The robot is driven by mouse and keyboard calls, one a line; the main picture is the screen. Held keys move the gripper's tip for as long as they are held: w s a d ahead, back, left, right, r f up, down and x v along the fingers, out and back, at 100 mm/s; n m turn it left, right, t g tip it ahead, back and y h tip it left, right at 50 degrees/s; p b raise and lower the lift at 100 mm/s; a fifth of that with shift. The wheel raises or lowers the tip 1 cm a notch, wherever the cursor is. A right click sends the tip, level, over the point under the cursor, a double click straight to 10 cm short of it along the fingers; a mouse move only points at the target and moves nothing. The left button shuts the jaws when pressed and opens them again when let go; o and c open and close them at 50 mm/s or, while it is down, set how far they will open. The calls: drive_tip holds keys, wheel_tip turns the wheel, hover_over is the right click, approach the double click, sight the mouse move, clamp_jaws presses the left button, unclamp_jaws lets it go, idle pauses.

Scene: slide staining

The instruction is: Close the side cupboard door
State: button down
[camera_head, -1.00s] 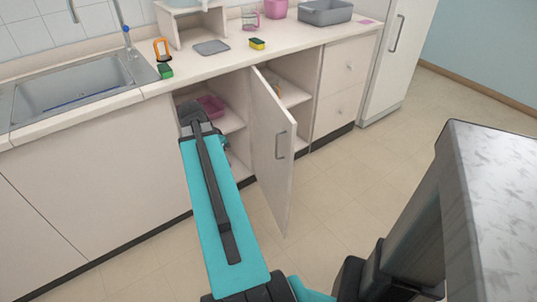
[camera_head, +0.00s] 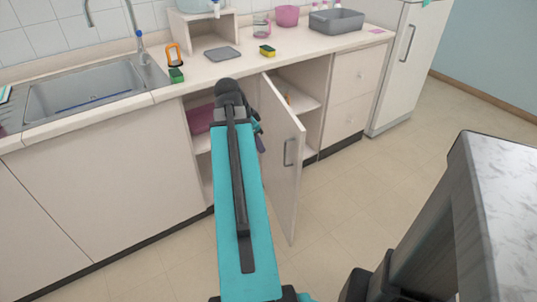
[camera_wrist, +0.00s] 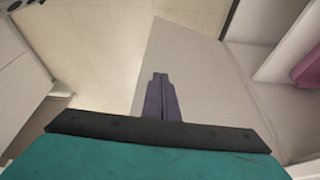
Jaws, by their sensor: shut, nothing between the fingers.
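The cupboard door (camera_head: 279,165) is a pale panel standing open, swung out from the counter front over the floor. Its grey handle (camera_head: 289,152) is on the face seen in the head view. My gripper (camera_head: 259,140) is shut and empty, just left of the door by the cupboard opening, partly hidden behind my arm. In the wrist view my gripper's fingers (camera_wrist: 161,95) point at a plain pale panel, the door (camera_wrist: 190,70). I cannot tell whether they touch it.
Open shelves (camera_head: 297,100) show right of the door, and a pink container (camera_head: 202,118) sits inside on the left. Drawers (camera_head: 350,97) and a white fridge (camera_head: 403,65) stand to the right. A marble-topped surface (camera_head: 505,200) is at the near right. Floor in front of the drawers is clear.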

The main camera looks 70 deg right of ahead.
drive_tip(key=s+d+f, duration=0.4)
drive_tip(key=d+f, duration=0.2)
drive_tip(key=f, duration=0.3)
drive_tip(key=shift+s, duration=0.35)
idle(0.3)
drive_tip(key=shift+f, duration=0.1)
